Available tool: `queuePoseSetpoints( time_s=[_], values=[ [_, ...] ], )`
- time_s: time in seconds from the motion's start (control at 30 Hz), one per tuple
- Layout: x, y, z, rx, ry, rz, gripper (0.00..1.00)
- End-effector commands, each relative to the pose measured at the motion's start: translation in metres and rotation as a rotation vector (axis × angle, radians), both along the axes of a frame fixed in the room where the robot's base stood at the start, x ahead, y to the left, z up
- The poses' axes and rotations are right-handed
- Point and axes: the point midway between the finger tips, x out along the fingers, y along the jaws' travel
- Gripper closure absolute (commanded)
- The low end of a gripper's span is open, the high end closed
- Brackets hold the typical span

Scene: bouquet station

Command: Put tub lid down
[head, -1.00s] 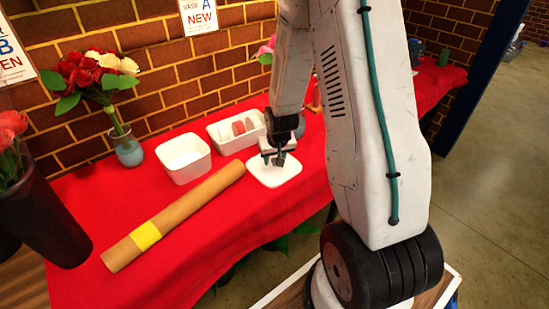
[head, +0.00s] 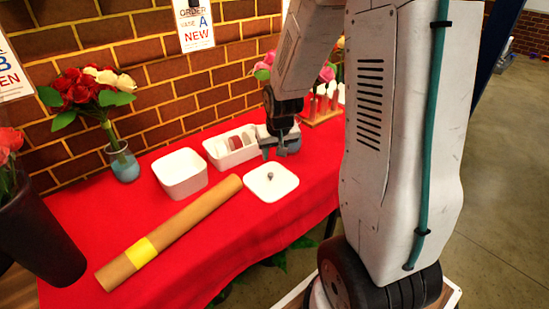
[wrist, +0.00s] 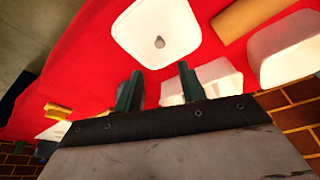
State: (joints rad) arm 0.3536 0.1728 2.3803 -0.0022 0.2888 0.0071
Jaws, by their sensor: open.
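The white square tub lid (head: 262,188) lies flat on the red tablecloth, its small grey knob facing up. It also shows in the wrist view (wrist: 135,35), ahead of the fingers. My gripper (head: 274,153) is open and empty, above and behind the lid and apart from it. Its two dark fingers (wrist: 158,86) stand spread in the wrist view with nothing between them. The open white tub (head: 182,184) stands on the cloth to the left of the lid.
A white divided tray (head: 228,152) stands just behind the lid, close to my gripper. A brown paper roll (head: 190,222) with a yellow band lies in front of the tub. A flower vase (head: 122,164) stands at the left. Clear red cloth (head: 240,228) lies in front of the lid.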

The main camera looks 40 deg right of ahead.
Motion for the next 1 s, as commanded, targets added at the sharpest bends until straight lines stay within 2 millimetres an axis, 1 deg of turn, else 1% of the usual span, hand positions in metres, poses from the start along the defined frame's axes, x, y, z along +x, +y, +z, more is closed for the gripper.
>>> queuePoseSetpoints(
  time_s=[0.07,0.13,0.17,0.27,0.3,0.37,0.4,0.47,0.5,0.57,0.6,0.7,0.8,0.9,1.0],
  values=[
    [-0.002,0.005,0.009,0.0,0.0,0.008,0.6],
    [-0.007,0.014,0.023,0.001,0.004,0.025,0.6],
    [-0.01,0.019,0.031,0.002,0.007,0.034,0.6],
    [-0.029,0.044,0.064,0.007,0.024,0.078,0.6],
    [-0.039,0.055,0.079,0.009,0.033,0.098,0.6],
    [-0.057,0.071,0.099,0.013,0.048,0.13,0.6],
    [-0.069,0.081,0.111,0.016,0.059,0.149,0.6],
    [-0.089,0.096,0.129,0.018,0.074,0.178,0.6],
    [-0.104,0.105,0.139,0.02,0.085,0.2,0.6],
    [-0.126,0.117,0.153,0.022,0.1,0.229,0.6],
    [-0.141,0.124,0.161,0.023,0.111,0.248,0.6],
    [-0.177,0.139,0.177,0.026,0.135,0.292,0.6],
    [-0.206,0.148,0.187,0.028,0.157,0.324,0.6],
    [-0.225,0.152,0.191,0.029,0.172,0.346,0.6],
    [-0.234,0.154,0.193,0.029,0.181,0.354,0.6]
  ],
)
